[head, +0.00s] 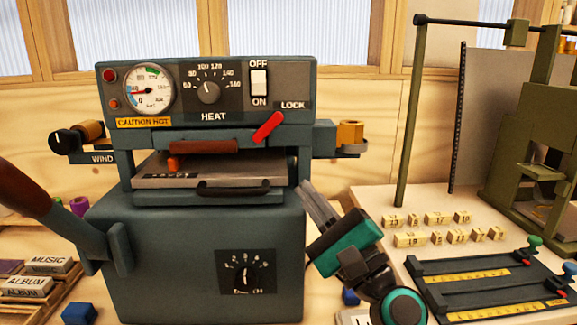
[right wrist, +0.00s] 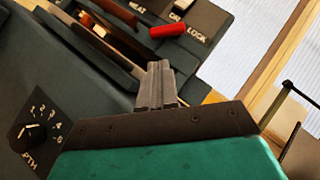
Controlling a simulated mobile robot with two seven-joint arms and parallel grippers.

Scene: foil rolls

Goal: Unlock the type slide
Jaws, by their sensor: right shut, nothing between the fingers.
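The grey-blue hot press (head: 205,240) stands in the middle of the head view. Its type slide (head: 228,178) is a grey plate in the slot, with a black handle (head: 233,188) at its front edge. The red lock lever (head: 268,127) sits below the LOCK label, tilted up to the right; it also shows at the top of the right wrist view (right wrist: 168,30). My right gripper (head: 305,187) is shut and empty, right of the slide and below the lever, apart from the lever. In the right wrist view its fingertips (right wrist: 157,68) are together. My left gripper is out of view.
A brown-tipped press arm (head: 60,215) sticks out at the left. An orange roll (head: 350,132) sits on a holder right of the press. Brass type pieces (head: 440,218) and slotted rails (head: 470,265) lie on the right board. A blue cube (head: 79,313) is front left.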

